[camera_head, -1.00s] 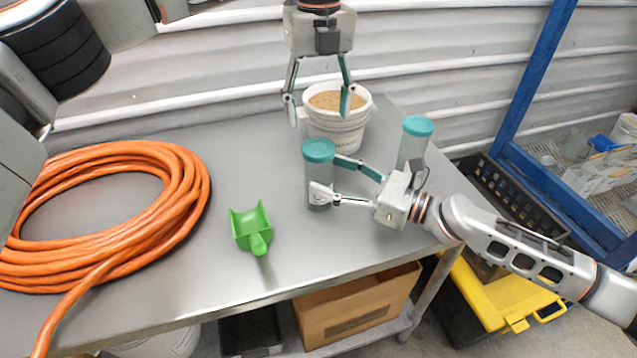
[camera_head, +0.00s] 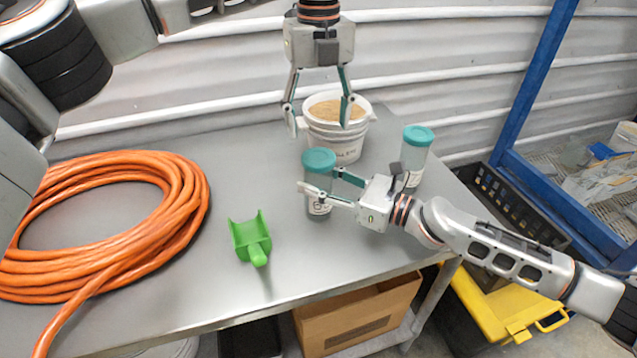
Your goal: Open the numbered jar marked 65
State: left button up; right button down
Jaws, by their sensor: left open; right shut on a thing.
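A clear jar (camera_head: 319,206) with a teal lid (camera_head: 319,160) stands upright on the metal table. My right gripper (camera_head: 319,184) is shut on this jar from the right, just below the lid. Its label is partly visible below the fingers, but the number is too small to read. A second jar (camera_head: 414,178) with a teal lid (camera_head: 418,135) stands to the right, partly behind my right gripper; its number cannot be read. My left gripper (camera_head: 318,122) is open and empty, pointing down above and behind the held jar, in front of the bucket in the picture.
A white bucket (camera_head: 343,153) of brown material stands at the back. A green scoop (camera_head: 251,236) lies in the middle of the table (camera_head: 190,290). A coiled orange hose (camera_head: 180,200) covers the left side. A black crate (camera_head: 515,205) and blue frame (camera_head: 535,90) are beyond the right edge.

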aim_at(319, 156)
pick_arm(q)
jog(key=m, duration=0.9)
jog(key=shift+m, duration=0.3)
jog(key=m, duration=0.8)
jog(key=shift+m, duration=0.3)
jog(key=m, duration=0.8)
jog(key=shift+m, duration=0.3)
jog(key=m, duration=0.8)
jog(key=shift+m, duration=0.4)
jog(key=shift+f, duration=4)
